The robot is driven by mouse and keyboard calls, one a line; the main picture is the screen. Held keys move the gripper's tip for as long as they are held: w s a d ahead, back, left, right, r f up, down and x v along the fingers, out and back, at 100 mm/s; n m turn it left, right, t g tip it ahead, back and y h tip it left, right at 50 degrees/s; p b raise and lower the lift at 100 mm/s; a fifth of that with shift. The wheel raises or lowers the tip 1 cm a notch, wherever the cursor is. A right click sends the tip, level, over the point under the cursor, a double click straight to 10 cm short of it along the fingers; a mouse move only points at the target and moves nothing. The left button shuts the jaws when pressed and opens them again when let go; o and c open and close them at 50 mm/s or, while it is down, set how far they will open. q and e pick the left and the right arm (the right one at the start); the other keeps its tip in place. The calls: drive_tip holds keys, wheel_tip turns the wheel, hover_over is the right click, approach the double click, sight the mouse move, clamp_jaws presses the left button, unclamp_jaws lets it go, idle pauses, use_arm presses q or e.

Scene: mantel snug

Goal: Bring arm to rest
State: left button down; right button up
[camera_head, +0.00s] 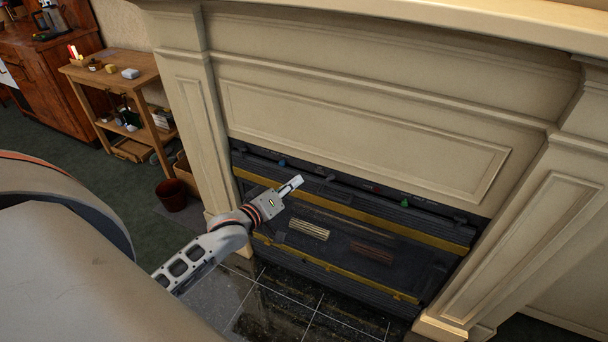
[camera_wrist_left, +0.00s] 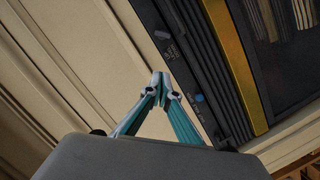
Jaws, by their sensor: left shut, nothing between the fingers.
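My left gripper (camera_head: 291,186) is in front of the dark fireplace insert (camera_head: 340,222), with my arm reaching in from the lower left. Its fingers are shut and hold nothing. In the left wrist view the closed fingertips (camera_wrist_left: 158,82) meet at a point, with the cream mantel (camera_wrist_left: 70,75) to the left and the insert's dark slatted edge (camera_wrist_left: 205,75) to the right. I cannot tell whether the gripper touches the insert. My right gripper is not in view.
The cream mantel surround (camera_head: 370,115) frames the insert. A wooden side table (camera_head: 115,70) with small items stands at the left, near a dark red bin (camera_head: 171,194). Dark hearth tiles (camera_head: 290,310) are below. Green carpet (camera_head: 60,130) is open at the left.

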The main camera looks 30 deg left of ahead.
use_arm(q)
drive_tip(key=shift+s, duration=0.2)
drive_tip(key=s+d+f+m+g, duration=0.2)
drive_tip(key=s+d+f+m, duration=0.4)
drive_tip(key=s, duration=0.6)
drive_tip(key=s+d+f+m+g+h, duration=0.1)
drive_tip(key=s+d+f+m+g, duration=0.2)
drive_tip(key=s+d+f+m, duration=0.4)
drive_tip(key=s+d+f, duration=0.4)
drive_tip(key=s, duration=0.1)
drive_tip(key=shift+f+g, duration=0.15)
drive_tip(key=shift+g, duration=0.15)
